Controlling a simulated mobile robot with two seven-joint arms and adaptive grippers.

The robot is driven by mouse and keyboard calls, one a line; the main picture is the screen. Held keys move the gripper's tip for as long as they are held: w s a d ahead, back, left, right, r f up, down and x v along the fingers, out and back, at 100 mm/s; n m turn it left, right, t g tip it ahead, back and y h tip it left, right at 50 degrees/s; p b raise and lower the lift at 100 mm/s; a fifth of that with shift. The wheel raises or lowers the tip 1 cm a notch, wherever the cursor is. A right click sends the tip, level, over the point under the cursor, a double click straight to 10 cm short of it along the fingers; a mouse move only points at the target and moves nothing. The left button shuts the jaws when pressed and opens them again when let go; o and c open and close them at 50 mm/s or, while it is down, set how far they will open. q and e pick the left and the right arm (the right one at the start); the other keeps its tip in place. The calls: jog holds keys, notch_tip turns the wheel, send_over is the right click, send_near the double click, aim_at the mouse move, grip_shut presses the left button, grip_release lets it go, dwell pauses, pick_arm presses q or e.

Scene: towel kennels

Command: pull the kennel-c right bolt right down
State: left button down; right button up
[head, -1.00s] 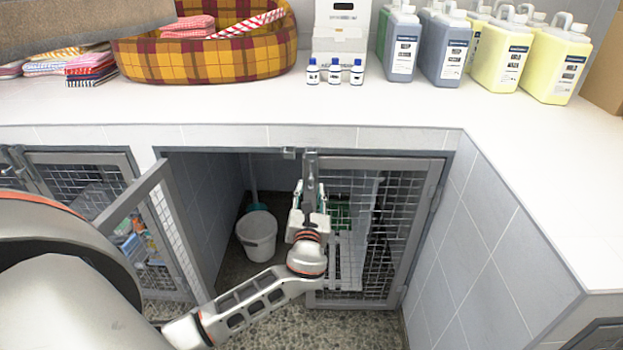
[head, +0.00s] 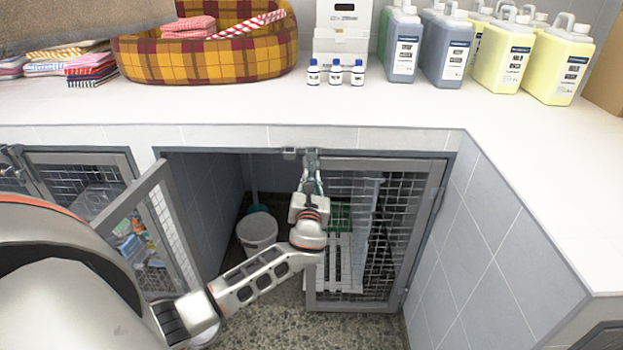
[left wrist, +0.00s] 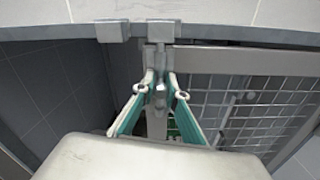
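The right mesh door (head: 385,245) of the middle kennel is closed. Its grey bolt (head: 311,160) is at the door's upper left corner, under the counter edge. The bolt also shows in the left wrist view (left wrist: 160,58), upright near the top frame. My left gripper (head: 312,178) is raised to it from below. In the left wrist view, its green-padded fingers (left wrist: 161,78) are drawn together on either side of the bolt hardware and appear shut on it. The exact contact is small and partly hidden. My right gripper is not in view.
The left door (head: 135,205) of this kennel stands open toward me. A white bucket (head: 257,230) is inside. The counter (head: 400,115) overhangs above, holding a plaid pet bed (head: 205,60), bottles and several jugs. A tiled wall (head: 480,240) stands on the right.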

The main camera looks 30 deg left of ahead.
pick_arm(q)
jog(key=shift+f, duration=0.2)
notch_tip(320, 180, down, 4)
jog(key=shift+s+r+b, duration=0.1)
jog(key=shift+r+b, duration=0.15)
jog(key=shift+b, duration=0.45)
jog(key=c, duration=2)
grip_release()
jog(key=shift+r, duration=0.1)
jog(key=v, duration=1.2)
